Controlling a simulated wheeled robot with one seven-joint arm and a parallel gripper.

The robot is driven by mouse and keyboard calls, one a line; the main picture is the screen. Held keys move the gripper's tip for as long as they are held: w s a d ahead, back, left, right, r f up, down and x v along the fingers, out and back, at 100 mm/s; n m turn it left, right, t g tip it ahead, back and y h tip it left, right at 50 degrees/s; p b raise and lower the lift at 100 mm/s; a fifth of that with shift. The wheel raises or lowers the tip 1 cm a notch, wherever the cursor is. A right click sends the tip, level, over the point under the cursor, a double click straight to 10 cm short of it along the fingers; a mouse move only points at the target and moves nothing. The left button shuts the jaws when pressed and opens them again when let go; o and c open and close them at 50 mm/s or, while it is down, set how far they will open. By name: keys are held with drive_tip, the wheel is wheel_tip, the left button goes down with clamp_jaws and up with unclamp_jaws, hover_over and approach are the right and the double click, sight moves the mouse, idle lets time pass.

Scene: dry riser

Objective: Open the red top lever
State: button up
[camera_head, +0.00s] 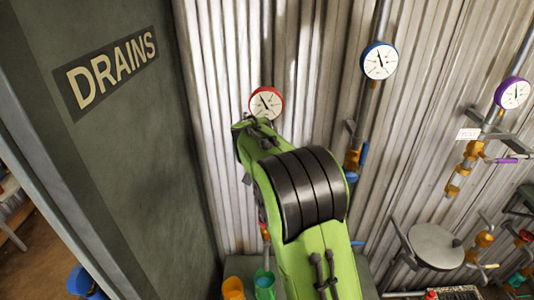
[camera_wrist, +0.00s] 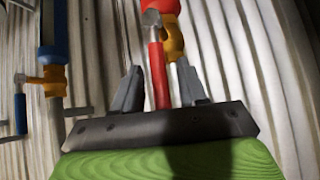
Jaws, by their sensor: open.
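In the wrist view, the red lever (camera_wrist: 157,75) hangs as a narrow bar between the two grey fingers of my gripper (camera_wrist: 158,88). The fingers are open, one on each side of the lever, with a visible gap to the left finger; contact cannot be told. An orange valve body (camera_wrist: 174,42) with a red part above it sits just behind and right of the lever. In the head view, my green arm covers the lever and my fingers. The red-rimmed gauge (camera_head: 266,103) shows above the arm.
A blue-rimmed gauge (camera_head: 380,61) and a blue lever (camera_head: 363,156) are to the right on the corrugated wall (camera_head: 325,60). A purple-rimmed gauge (camera_head: 512,93) is further right. The dark DRAINS panel (camera_head: 140,140) stands close on the left. A round plate (camera_head: 436,245) is lower right.

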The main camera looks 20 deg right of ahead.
drive_tip(key=v, duration=1.5)
drive_tip(key=shift+r, duration=0.15)
drive_tip(key=shift+a, duration=0.1)
drive_tip(key=s+a+f+n+y+b, duration=0.1)
drive_tip(key=s+f, duration=0.3)
drive_tip(key=s, duration=0.5)
drive_tip(key=s+a+f+n+g+y+b, duration=0.1)
drive_tip(key=s+f, duration=0.4)
drive_tip(key=s, duration=0.5)
drive_tip(key=s+a+f+n+g+y+b, duration=0.1)
drive_tip(key=s+a+f+n+y+b, duration=0.1)
drive_tip(key=s+f+n, duration=0.3)
drive_tip(key=s, duration=0.4)
drive_tip(key=shift+s+a+y, duration=0.25)
drive_tip(key=shift+a+y, duration=0.05)
